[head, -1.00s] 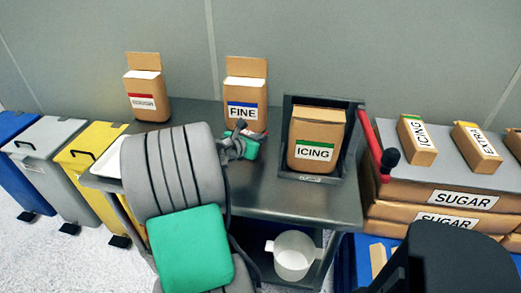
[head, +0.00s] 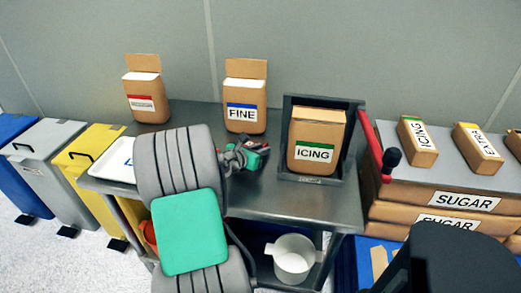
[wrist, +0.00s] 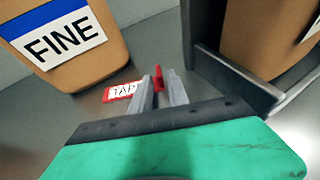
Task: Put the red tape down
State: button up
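The red tape (wrist: 158,78) shows in the wrist view as a narrow red piece between the fingertips of my gripper (wrist: 161,85). The fingers are close together with the red piece between them. A label reading "TAP", its end hidden by a finger, has a red border (wrist: 107,97) and lies on the grey table left of the fingers. In the head view my gripper (head: 258,153) is low over the table (head: 285,203), between the FINE bag and the ICING bag. The tape is too small to make out clearly there.
The FINE bag (head: 245,97) stands behind my gripper. The ICING bag (head: 317,138) stands in a dark frame (head: 288,165) to the right. A bag with a red label (head: 145,92) stands back left. The table front is bare. A white pot (head: 292,262) is on the shelf below.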

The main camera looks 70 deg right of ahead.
jog(key=shift+o, duration=0.6)
jog(key=shift+r, duration=0.15)
jog(key=shift+w+a+r, duration=0.1)
jog(key=shift+a+r, duration=0.1)
jog(key=shift+a, duration=0.1)
jog(key=p+v, duration=0.1)
jog(key=v, duration=0.9)
jog(key=shift+w+a+r, duration=0.15)
jog(key=shift+a, duration=0.2)
jog(key=shift+o, duration=0.5)
jog(key=shift+d+r+p, duration=0.15)
jog(key=shift+r+p, duration=0.05)
jog(key=shift+p, duration=0.4)
jog(key=p, duration=0.3)
send_near(267, 143)
jog(key=x, duration=1)
jog(key=shift+f, duration=0.3)
grip_shut()
jog(key=shift+r, duration=0.1)
